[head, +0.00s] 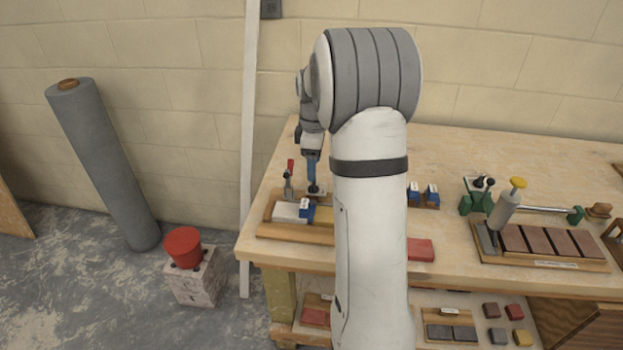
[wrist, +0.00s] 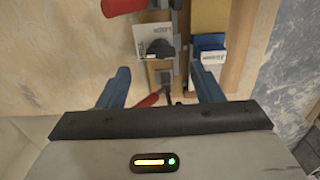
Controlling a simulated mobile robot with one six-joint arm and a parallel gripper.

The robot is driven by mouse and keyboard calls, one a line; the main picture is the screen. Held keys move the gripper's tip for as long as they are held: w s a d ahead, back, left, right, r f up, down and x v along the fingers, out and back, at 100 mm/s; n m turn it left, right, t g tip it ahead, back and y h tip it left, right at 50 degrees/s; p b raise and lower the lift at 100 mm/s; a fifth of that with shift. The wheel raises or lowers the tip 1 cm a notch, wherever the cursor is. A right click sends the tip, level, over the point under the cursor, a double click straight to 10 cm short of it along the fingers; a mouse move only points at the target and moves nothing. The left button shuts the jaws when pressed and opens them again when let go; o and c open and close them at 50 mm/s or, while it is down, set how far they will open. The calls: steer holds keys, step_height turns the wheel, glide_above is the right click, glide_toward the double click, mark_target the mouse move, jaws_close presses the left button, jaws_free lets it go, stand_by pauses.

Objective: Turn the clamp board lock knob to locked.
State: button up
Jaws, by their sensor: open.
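The clamp board (head: 290,234) is a wooden board at the left end of the workbench. Its lock knob (wrist: 160,49) is dark and sits on a white printed label plate (wrist: 148,38) in the wrist view. The label text is too small to read surely, so I cannot tell the knob's setting. My gripper (wrist: 162,78) is open, with one blue finger on each side and the knob just beyond the gap between the fingertips. In the head view my gripper (head: 313,186) points down over the board; the knob is largely hidden there.
A red-handled toggle clamp (head: 290,168) stands beside my gripper, and red handles show in the wrist view (wrist: 124,5). A blue block (wrist: 208,42) lies close to the right finger. A brick tray (head: 545,260) and green fixture (head: 478,203) stand farther right.

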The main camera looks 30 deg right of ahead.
mark_target(313, 186)
steer(key=shift+f, duration=2.75)
steer(key=shift+c, duration=0.6)
steer(key=c, duration=0.9)
